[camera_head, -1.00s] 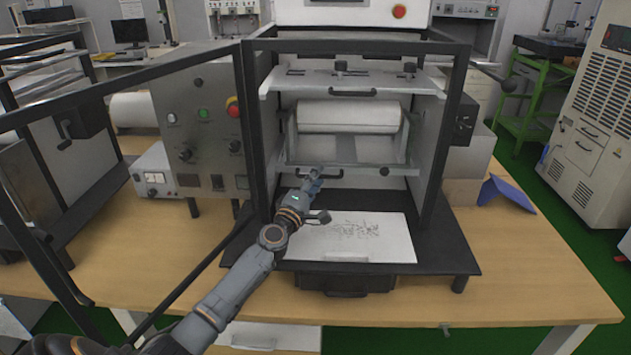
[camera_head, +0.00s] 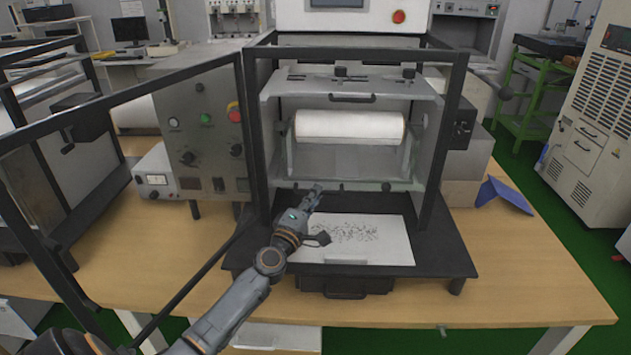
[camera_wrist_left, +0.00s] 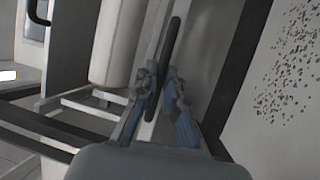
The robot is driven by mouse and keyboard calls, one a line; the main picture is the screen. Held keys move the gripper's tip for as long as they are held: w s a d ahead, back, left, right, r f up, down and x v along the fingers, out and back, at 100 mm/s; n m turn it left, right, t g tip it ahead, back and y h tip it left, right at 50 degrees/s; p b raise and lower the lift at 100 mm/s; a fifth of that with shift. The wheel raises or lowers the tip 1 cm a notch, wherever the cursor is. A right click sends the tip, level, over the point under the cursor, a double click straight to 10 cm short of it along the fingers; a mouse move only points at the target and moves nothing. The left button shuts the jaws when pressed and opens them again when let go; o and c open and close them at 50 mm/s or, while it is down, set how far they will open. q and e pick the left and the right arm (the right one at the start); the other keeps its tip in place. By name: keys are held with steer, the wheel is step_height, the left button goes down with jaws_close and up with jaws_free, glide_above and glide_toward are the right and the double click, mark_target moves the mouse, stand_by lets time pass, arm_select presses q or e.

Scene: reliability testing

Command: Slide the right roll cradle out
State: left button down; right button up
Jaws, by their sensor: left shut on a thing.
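The roll cradle carries a white roll (camera_head: 350,126) inside the black-framed machine. Its front crossbar (camera_head: 360,186) lies low, above a white speckled sheet (camera_head: 355,240). My left gripper (camera_head: 313,193) is at the left part of this crossbar. In the left wrist view, the fingers (camera_wrist_left: 164,78) are closed around a dark bar handle (camera_wrist_left: 173,38), beside the white roll (camera_wrist_left: 118,40). The speckled sheet (camera_wrist_left: 285,90) shows at the right of that view. The gripper hides part of the crossbar in the head view. My right gripper is not in view.
An upper shelf with a handle (camera_head: 352,98) sits above the roll. The machine's open door frame (camera_head: 120,92) stretches out at left, near my left arm. A control panel (camera_head: 208,130) stands left of the machine. The wooden table (camera_head: 530,280) is clear at front right.

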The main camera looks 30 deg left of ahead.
arm_select(q)
steer(key=s+d+p, duration=0.1)
steer(key=s+d, duration=0.4)
steer(key=s, duration=0.4)
steer(key=s+d+p, duration=0.2)
steer(key=s+d, duration=0.4)
steer(key=s, duration=0.3)
steer(key=shift+s+d, duration=0.2)
steer(key=shift+s, duration=0.1)
steer(key=c, duration=1.4)
jaws_free()
